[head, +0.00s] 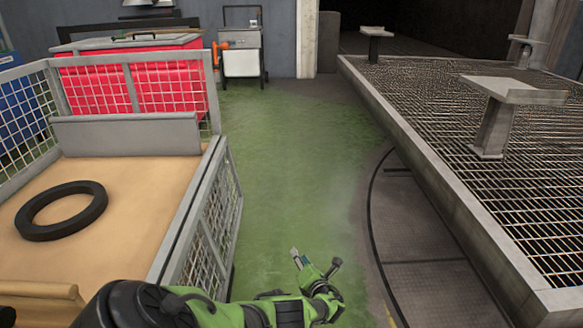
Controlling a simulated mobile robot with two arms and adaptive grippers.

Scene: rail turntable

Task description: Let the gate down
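A cart (184,235) with grey mesh sides stands at the left. Its right mesh panel (215,222), which looks like the gate, hangs down outside the bed edge, below the level of the tan floor. The left and far mesh panels stand upright. My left gripper (316,264) is at the lower middle, right of the hanging panel and apart from it in the picture. Its fingers are spread and nothing shows between them. My arm hides the near end of the cart's right side. My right gripper is not in view.
A black ring (62,210) lies on the cart's floor. A red chest (142,82) and a small grey cabinet (241,52) stand behind. A raised grating platform (440,120) with grey posts borders the right. The green floor (290,165) between is clear.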

